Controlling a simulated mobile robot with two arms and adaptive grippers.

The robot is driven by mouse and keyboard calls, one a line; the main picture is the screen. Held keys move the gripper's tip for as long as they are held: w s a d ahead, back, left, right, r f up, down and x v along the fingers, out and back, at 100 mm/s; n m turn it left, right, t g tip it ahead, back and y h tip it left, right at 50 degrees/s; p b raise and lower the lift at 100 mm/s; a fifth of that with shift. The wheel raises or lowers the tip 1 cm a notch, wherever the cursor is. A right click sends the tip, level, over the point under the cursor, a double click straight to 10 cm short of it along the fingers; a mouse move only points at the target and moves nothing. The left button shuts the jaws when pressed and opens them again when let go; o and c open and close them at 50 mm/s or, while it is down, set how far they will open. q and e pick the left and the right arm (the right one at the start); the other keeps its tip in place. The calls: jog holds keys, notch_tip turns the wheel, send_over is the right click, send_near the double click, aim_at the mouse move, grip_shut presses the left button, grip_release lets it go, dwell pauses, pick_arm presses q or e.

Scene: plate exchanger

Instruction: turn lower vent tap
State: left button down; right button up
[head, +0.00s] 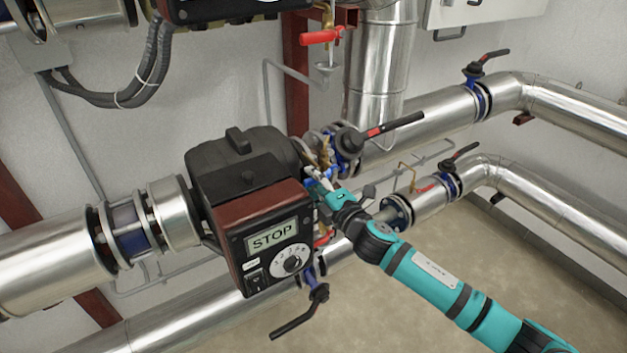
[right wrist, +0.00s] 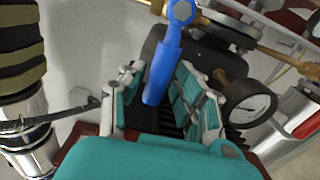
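A tap with a blue lever handle (right wrist: 165,65) shows in the right wrist view, hanging from a hex nut on a brass pipe. My right gripper (right wrist: 160,98) is open, with one finger on each side of the blue handle's lower end. Gaps show between the handle and both fingers. In the head view my right gripper (head: 316,184) is beside the right side of the pump's red and black control box, among small brass and blue fittings. The tap is mostly hidden there. My left gripper is not in view.
The pump control box (head: 270,245) reads STOP. A pressure gauge (right wrist: 248,103) is just right of the gripper. A black-handled valve (head: 350,140) stands above it, and another black lever (head: 300,318) hangs below. Silver pipes (head: 405,122) run to the right.

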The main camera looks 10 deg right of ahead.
jog(key=shift+o, duration=0.8)
jog(key=v, duration=1.2)
jog(key=shift+r, duration=0.1)
